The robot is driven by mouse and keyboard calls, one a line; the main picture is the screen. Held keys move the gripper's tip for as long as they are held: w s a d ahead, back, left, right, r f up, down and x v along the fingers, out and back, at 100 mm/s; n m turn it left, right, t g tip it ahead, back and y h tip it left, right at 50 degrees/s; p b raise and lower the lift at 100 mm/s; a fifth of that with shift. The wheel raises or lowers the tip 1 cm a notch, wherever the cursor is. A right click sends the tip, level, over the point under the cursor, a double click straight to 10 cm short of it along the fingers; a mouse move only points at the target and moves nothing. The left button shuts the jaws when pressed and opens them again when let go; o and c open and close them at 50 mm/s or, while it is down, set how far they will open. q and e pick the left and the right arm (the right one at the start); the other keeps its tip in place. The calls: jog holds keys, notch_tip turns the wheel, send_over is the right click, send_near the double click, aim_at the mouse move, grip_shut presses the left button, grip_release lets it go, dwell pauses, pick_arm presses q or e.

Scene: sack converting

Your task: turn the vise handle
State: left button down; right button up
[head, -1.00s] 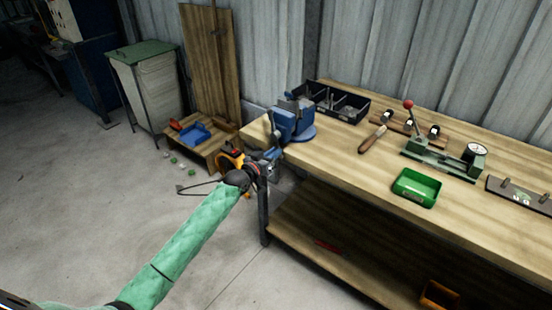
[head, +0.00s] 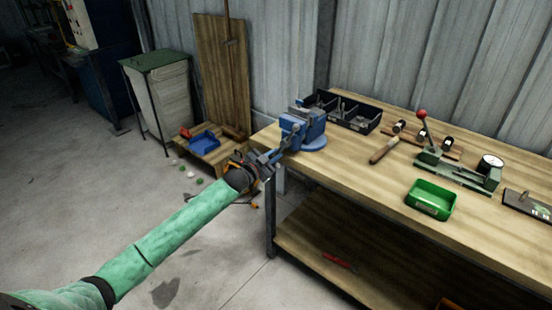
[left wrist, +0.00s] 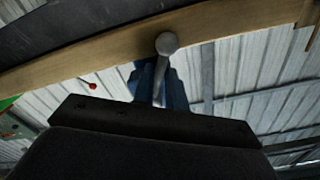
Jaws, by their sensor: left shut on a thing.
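The blue vise (head: 306,131) is fixed on the left end of the workbench. My left gripper (head: 266,164) is at the vise's front, just off the bench's left edge, and is shut on the vise handle. In the left wrist view the handle's grey bar with a round ball end (left wrist: 166,43) stands out beyond the dark gripper body, with the blue vise (left wrist: 176,90) behind it. The grip itself is mostly hidden by the gripper body. My right gripper is not in view.
The wooden workbench (head: 375,185) carries a black divided bin (head: 352,113), a green tray (head: 431,200), a file with a wooden handle (head: 383,151) and a green lever fixture (head: 452,171). A low wooden stand with a blue tray (head: 204,141) is behind my arm. The floor at left is mostly clear.

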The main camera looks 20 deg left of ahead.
pick_arm(q)
jog(key=shift+a+f+m, duration=0.1)
jog(key=shift+m, duration=0.2)
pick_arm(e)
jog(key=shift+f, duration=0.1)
pick_arm(q)
jog(key=c, duration=1.4)
grip_release()
jog(key=shift+c, duration=0.2)
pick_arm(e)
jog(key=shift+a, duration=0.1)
